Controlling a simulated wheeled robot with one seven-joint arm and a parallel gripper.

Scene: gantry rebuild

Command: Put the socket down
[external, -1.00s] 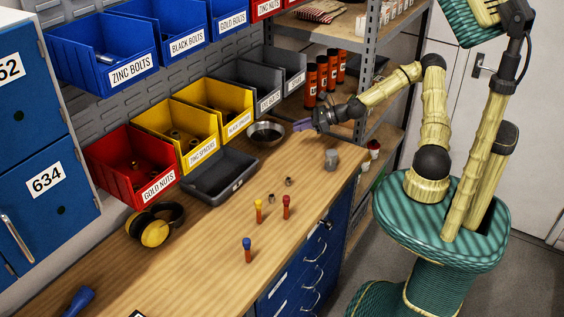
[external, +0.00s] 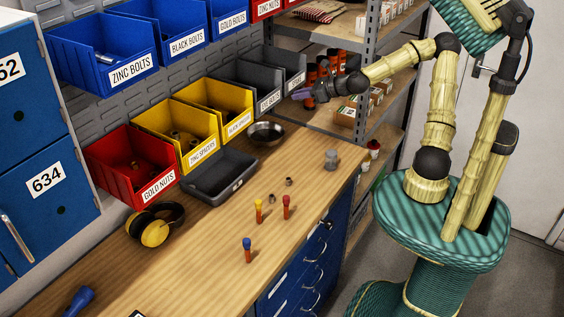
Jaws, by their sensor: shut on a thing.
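My gripper (external: 303,94) is raised above the far end of the wooden bench (external: 200,262), in front of the dark grey bins. It is shut on the socket, but the socket is too small and too covered by the fingers to make out. Two small metal rings or sockets, a near one (external: 272,197) and a far one (external: 288,181), stand on the bench. A grey stepped metal piece (external: 331,160) stands upright near the bench's right edge, below my gripper.
A round metal bowl (external: 266,134) and a black tray (external: 219,176) lie along the bins. Ear defenders (external: 155,225) lie at left. A shelf (external: 345,55) rises behind. Bench front is mostly clear.

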